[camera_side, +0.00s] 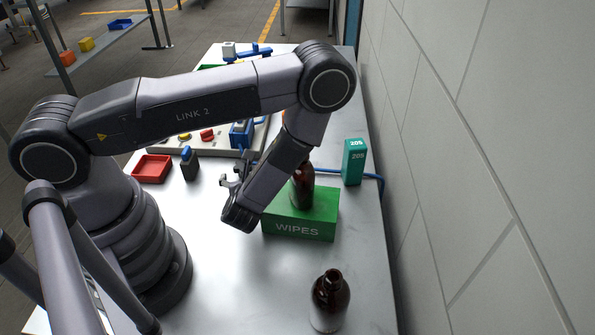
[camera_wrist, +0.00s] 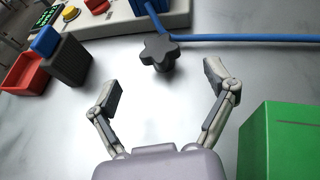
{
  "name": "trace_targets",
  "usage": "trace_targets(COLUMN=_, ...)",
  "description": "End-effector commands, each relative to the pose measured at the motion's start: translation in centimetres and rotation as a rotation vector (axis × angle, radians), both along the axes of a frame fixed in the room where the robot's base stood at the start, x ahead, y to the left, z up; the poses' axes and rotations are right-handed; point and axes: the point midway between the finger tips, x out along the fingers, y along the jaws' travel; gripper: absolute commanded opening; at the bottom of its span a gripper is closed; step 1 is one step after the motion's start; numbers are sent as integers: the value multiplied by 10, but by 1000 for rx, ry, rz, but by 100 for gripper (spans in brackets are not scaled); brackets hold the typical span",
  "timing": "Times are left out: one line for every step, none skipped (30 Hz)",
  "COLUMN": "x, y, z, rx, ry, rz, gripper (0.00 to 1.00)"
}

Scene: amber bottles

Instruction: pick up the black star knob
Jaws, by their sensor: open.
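The black star knob (camera_wrist: 160,50) shows in the wrist view at the upper middle, close to the edge of a pale control panel and a blue cable. My gripper (camera_wrist: 165,90) is open and empty, its two fingers spread to the left and right below the knob in that view. The knob lies beyond the fingertips, roughly centred between them, and they do not touch it. In the side view my gripper (camera_side: 230,180) hangs above the table left of the green box, and I cannot make out the knob there.
A green WIPES box (camera_side: 300,221) stands beside my gripper, with an amber bottle (camera_side: 302,188) at it. Another amber bottle (camera_side: 330,300) stands in front. A red tray (camera_side: 152,168), a dark blue-topped block (camera_side: 189,163) and a teal box (camera_side: 354,162) stand around. A blue cable (camera_wrist: 240,38) runs right.

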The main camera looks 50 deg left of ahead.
Motion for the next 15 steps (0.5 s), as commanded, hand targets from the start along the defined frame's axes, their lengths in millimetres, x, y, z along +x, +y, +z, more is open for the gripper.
trace_targets(x=2, y=5, z=-2, rx=0, ry=0, rz=4, gripper=84)
trace_targets(x=4, y=8, z=-3, rx=0, ry=-2, rz=5, gripper=84)
trace_targets(x=6, y=11, z=-5, rx=0, ry=-1, rz=6, gripper=84)
trace_targets(x=7, y=13, z=-6, rx=0, ry=0, rz=5, gripper=84)
trace_targets(x=8, y=16, z=-8, rx=1, ry=-1, rz=7, gripper=84)
trace_targets(x=10, y=20, z=-10, rx=0, ry=-1, rz=6, gripper=84)
trace_targets(x=12, y=23, z=-12, rx=0, ry=-2, rz=7, gripper=84)
trace_targets(x=14, y=26, z=-14, rx=0, ry=-1, rz=8, gripper=84)
trace_targets(x=16, y=31, z=-17, rx=1, ry=-1, rz=9, gripper=84)
trace_targets(x=19, y=35, z=-19, rx=1, ry=-2, rz=9, gripper=84)
trace_targets(x=21, y=39, z=-22, rx=1, ry=-2, rz=9, gripper=84)
trace_targets(x=24, y=43, z=-24, rx=0, ry=-2, rz=10, gripper=84)
trace_targets(x=26, y=46, z=-25, rx=-1, ry=-1, rz=8, gripper=84)
trace_targets(x=28, y=49, z=-26, rx=0, ry=-2, rz=8, gripper=84)
trace_targets(x=29, y=51, z=-28, rx=0, ry=-2, rz=7, gripper=84)
